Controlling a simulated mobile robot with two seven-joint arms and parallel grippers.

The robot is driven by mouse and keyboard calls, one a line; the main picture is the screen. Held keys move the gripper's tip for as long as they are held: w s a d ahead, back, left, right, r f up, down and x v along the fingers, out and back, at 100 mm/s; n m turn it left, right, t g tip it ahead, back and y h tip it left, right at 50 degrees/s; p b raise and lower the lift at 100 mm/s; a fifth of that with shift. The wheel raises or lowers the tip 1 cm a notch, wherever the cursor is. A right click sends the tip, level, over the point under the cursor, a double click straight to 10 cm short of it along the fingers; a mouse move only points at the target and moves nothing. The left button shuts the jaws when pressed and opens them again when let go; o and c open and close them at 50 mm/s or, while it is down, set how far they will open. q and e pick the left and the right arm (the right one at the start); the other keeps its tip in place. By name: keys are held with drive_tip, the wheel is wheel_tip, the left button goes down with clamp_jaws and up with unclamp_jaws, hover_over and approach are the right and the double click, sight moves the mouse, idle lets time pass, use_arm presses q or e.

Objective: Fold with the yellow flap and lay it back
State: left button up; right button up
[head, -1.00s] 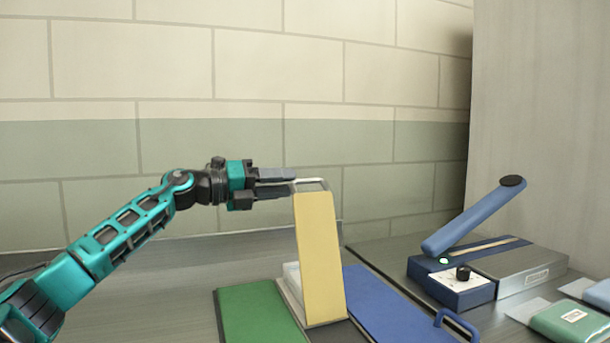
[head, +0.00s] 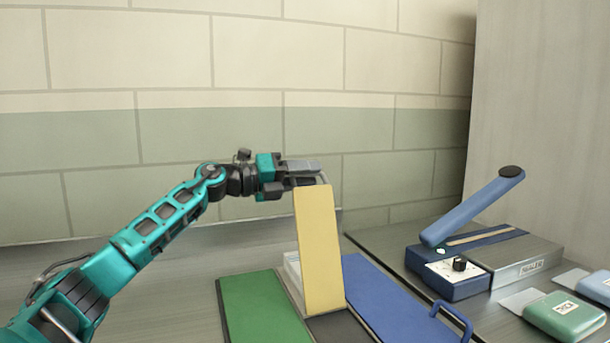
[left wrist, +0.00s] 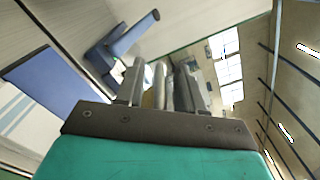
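The yellow flap (head: 319,250) stands almost upright, leaning slightly, between the green panel (head: 262,308) and the blue panel (head: 385,300). A pale wire handle (head: 324,178) tops the flap. My left gripper (head: 312,174) is at that handle, its fingers pointing right and partly covering it. In the left wrist view, my left gripper (left wrist: 160,88) has its fingers apart, with a light bar and a bit of yellow seen between them. Contact with the handle cannot be made out. My right gripper is not in view.
A white block (head: 291,266) shows behind the flap. The blue panel has a blue loop handle (head: 451,317). A sealer with a raised blue arm (head: 472,207) stands at right. The wall stands behind; the table's left is clear.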

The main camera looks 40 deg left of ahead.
use_arm(q)
drive_tip(key=c, duration=0.5)
clamp_jaws()
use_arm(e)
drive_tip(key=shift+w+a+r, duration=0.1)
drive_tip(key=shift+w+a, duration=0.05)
use_arm(q)
drive_tip(key=shift+s+d, duration=0.1)
drive_tip(key=shift+s+d+r+m, duration=0.25)
drive_tip(key=shift+d, duration=0.3)
drive_tip(key=shift+s+d+r+m, duration=0.25)
drive_tip(key=shift+d, duration=0.25)
drive_tip(key=shift+a, duration=0.1)
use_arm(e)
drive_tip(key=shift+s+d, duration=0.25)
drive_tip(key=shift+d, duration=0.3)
use_arm(q)
drive_tip(key=shift+f, duration=0.1)
drive_tip(key=o, duration=0.6)
unclamp_jaws()
drive_tip(key=shift+c, duration=0.2)
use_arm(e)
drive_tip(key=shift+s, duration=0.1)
